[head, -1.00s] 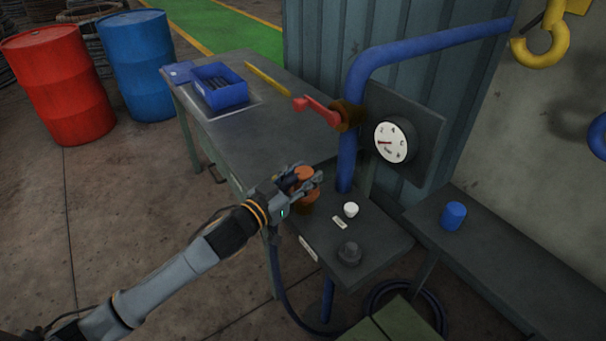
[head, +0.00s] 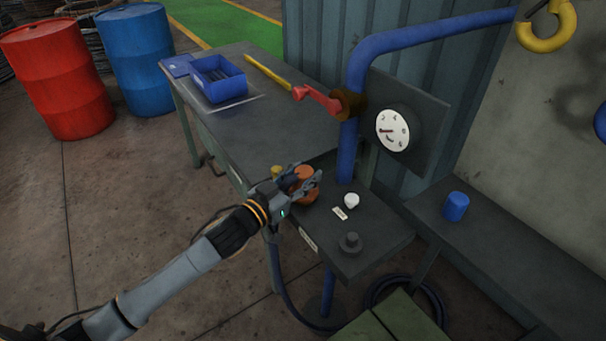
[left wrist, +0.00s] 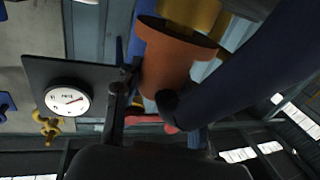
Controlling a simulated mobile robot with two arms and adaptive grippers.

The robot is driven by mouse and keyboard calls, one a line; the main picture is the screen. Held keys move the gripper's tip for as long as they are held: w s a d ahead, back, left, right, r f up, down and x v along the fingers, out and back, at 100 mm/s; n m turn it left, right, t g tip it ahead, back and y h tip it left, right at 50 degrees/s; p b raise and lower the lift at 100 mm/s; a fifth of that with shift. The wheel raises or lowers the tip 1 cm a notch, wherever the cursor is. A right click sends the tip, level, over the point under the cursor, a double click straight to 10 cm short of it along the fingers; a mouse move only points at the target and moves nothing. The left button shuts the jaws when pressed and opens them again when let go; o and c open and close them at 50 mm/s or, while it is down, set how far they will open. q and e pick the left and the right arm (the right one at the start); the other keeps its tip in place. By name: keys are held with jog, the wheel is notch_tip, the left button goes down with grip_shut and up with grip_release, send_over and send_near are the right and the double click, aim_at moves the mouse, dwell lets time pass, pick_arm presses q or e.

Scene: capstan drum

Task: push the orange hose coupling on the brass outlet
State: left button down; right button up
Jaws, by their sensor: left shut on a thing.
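The orange hose coupling (head: 303,175) is in my left gripper (head: 308,186), at the left edge of the small grey shelf. My left gripper is shut on it, with fingers on both sides. In the left wrist view the coupling (left wrist: 167,65) shows large, with its wide rim toward the top. A brass-coloured part (left wrist: 190,12), likely the outlet, shows right beyond that rim. I cannot tell whether the rim is seated around it or only in front of it. In the head view the gripper hides much of this spot. My right gripper is not in view.
A white knob (head: 351,200) and a dark knob (head: 350,243) stand on the shelf close by. A blue pipe (head: 348,150) with a red lever (head: 318,98) and a round gauge (head: 392,130) rise behind. A blue bin (head: 220,82) sits on the workbench (head: 250,130).

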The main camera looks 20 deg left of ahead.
pick_arm(q)
jog(key=shift+f, duration=0.4)
jog(key=c, duration=0.7)
grip_release()
jog(key=v, duration=1.2)
jog(key=a+f+n+g+y, duration=0.1)
jog(key=a+f+y, duration=0.15)
jog(key=f, duration=0.65)
jog(key=a+f+n+g+y, duration=0.15)
jog(key=a+f, duration=0.25)
jog(key=f, duration=0.5)
jog(key=s+a+f+g+y, duration=0.1)
jog(key=s+a+f+g, duration=0.15)
jog(key=f, duration=0.65)
jog(key=s+a+f+g+y, duration=0.15)
jog(key=s+f, duration=0.25)
jog(key=f, duration=0.5)
jog(key=s+d+f+g, duration=0.2)
jog(key=s+f+g, duration=0.2)
jog(key=s+f, duration=0.95)
jog(key=s+d+f+g, duration=0.2)
jog(key=s+d+f, duration=0.1)
jog(key=s, duration=0.7)
jog(key=s+d+f+g, duration=0.3)
jog(key=s+f, duration=0.3)
jog(key=s, duration=0.4)
jog(key=shift+d+f, duration=0.35)
jog(key=shift+d, duration=0.1)
